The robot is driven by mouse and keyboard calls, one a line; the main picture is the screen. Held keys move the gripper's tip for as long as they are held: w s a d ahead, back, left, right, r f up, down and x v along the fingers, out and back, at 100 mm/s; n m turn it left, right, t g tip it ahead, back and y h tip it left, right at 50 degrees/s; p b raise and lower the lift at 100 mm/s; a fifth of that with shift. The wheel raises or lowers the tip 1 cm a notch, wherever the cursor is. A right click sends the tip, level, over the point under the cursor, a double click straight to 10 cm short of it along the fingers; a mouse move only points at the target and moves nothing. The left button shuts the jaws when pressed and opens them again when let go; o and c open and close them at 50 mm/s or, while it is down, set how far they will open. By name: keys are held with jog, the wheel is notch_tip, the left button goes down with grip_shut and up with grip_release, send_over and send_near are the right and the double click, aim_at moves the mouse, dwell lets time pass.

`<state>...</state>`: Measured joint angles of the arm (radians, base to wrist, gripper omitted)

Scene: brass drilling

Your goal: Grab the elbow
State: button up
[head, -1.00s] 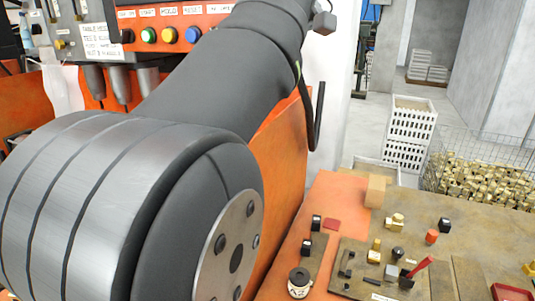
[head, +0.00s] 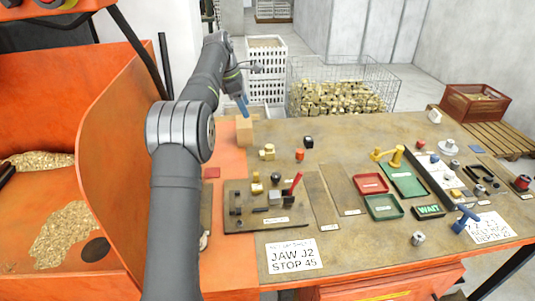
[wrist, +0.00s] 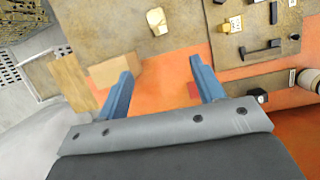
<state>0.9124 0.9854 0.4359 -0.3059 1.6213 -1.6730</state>
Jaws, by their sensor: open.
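A small brass fitting (head: 267,152), which looks like the elbow, lies on the bare tabletop right of a wooden block (head: 244,131). In the wrist view the brass fitting (wrist: 157,21) lies beyond my fingertips, near the top edge. A second small brass piece (head: 256,178) sits on the dark fixture plate (head: 240,222); its exact shape is too small to tell. My gripper (head: 243,106) is above the table's far left part, by the wooden block. In the wrist view its blue fingers (wrist: 160,84) are apart with nothing between them.
Black and orange small parts (head: 300,154) stand near the brass fitting. A red handle (head: 294,184) rises from the fixture. Red (head: 370,183) and green (head: 384,207) trays lie further right. A wire basket of brass parts (head: 338,97) stands behind the table.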

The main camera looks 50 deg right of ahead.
jog(key=n+g, duration=0.1)
send_near(267, 146)
jog(key=x, duration=0.7)
jog(key=shift+s+d+r, duration=0.2)
jog(key=shift+s+d, duration=0.05)
jog(key=shift+a+x, duration=0.15)
jog(key=shift+x, duration=1.3)
jog(key=shift+a+x, duration=0.15)
jog(key=shift+x, duration=1.25)
jog(key=shift+w, duration=0.2)
grip_shut()
